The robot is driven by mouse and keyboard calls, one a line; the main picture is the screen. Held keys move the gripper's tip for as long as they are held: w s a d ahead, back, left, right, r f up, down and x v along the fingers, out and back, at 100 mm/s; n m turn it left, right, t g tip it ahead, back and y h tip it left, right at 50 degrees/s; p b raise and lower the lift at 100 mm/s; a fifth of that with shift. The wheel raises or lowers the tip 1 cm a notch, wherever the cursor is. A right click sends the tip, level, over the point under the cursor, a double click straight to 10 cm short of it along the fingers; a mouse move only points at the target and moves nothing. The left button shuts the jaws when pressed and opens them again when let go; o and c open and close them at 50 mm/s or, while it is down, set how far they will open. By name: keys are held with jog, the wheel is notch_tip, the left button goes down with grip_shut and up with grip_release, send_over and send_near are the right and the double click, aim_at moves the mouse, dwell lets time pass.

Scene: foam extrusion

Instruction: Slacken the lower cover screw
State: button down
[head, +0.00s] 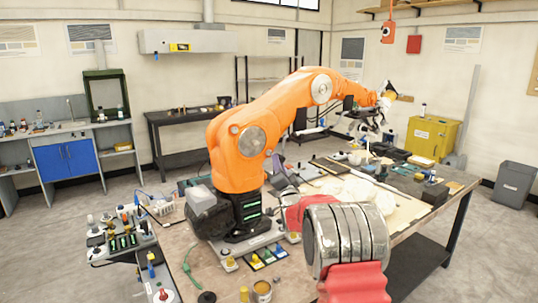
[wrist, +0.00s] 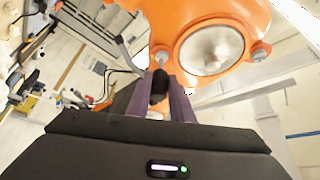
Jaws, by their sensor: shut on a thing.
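The orange arm (head: 238,165) stands on the bench in the head view, with a round grey cover (head: 252,141) on its lower joint. In the wrist view the cover (wrist: 212,50) fills the upper right, with one screw (wrist: 161,54) at its left edge and another (wrist: 260,52) at its right. I cannot tell which is the lower one. My gripper (wrist: 161,88) has purple-grey fingers shut on a dark tool (wrist: 159,84). The tool lines up with the left screw; whether its tip touches is unclear. In the head view my gripper (head: 279,174) is small and dark beside the orange arm.
Pale foam pieces (head: 355,188) lie right of the orange arm. A yellow cabinet (head: 432,138) stands at the back right.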

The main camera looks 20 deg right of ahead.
jog(key=shift+w+a, duration=0.1)
jog(key=shift+w, duration=0.25)
dwell(0.6)
jog(key=n, duration=0.1)
jog(key=n+t+y, duration=0.1)
jog(key=n, duration=0.1)
jog(key=shift+d+f, duration=0.2)
jog(key=n+y, duration=0.1)
jog(key=n, duration=0.1)
jog(key=n+y, duration=0.1)
jog(key=n, duration=0.1)
jog(key=n+y, duration=0.2)
jog(key=shift+w+d+f+t, duration=0.15)
jog(key=shift+d+t, duration=0.15)
jog(key=shift+t, duration=0.1)
jog(key=n+y, duration=0.1)
jog(key=n, duration=0.1)
jog(key=n+y, duration=0.2)
jog(key=shift+d+f+n, duration=0.1)
jog(key=shift+d+n, duration=0.1)
jog(key=shift+n, duration=0.2)
jog(key=shift+a+n+y, duration=0.1)
jog(key=shift+n+y, duration=0.5)
jog(key=shift+n, duration=0.2)
jog(key=shift+w+n+g, duration=0.1)
jog(key=shift+n+g, duration=0.2)
